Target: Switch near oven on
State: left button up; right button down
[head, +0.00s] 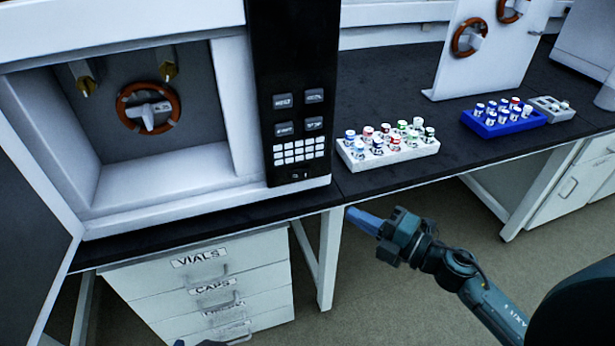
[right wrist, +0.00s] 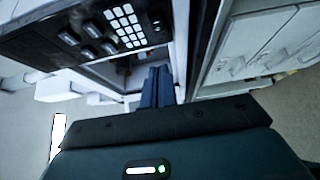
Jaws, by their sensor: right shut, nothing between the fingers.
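The near oven (head: 225,110) stands on the bench at the left of the head view, with its door open to the left. Its black control panel (head: 292,60) has labelled buttons, a white keypad (head: 298,152) and a small switch (head: 300,176) at the bottom. I cannot tell the switch's position. The panel also shows in the right wrist view (right wrist: 75,22). My right gripper (head: 358,217) is shut and empty, below and right of the panel, apart from it, in front of the bench edge. Only a dark sliver at the bottom edge may be my left arm; its fingers are hidden.
A white vial rack (head: 388,160) stands on the bench right of the oven. A blue rack (head: 505,125) and a grey rack (head: 550,114) stand further right. White drawers (head: 200,290) are under the oven. The floor in front is clear.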

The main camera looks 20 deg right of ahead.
jog(key=shift+s, duration=0.1)
jog(key=p, duration=0.1)
send_near(303, 175)
jog(key=a, duration=0.4)
jog(key=w, duration=0.4)
jog(key=shift+a, duration=0.15)
jog(key=shift+w, duration=0.45)
jog(key=shift+w+d+f+n+g+y+b, duration=0.1)
jog(key=shift+w+d+n+g+y+b, duration=0.35)
jog(key=shift+b, duration=0.35)
jog(key=shift+s+a, duration=0.1)
jog(key=shift+a, duration=0.1)
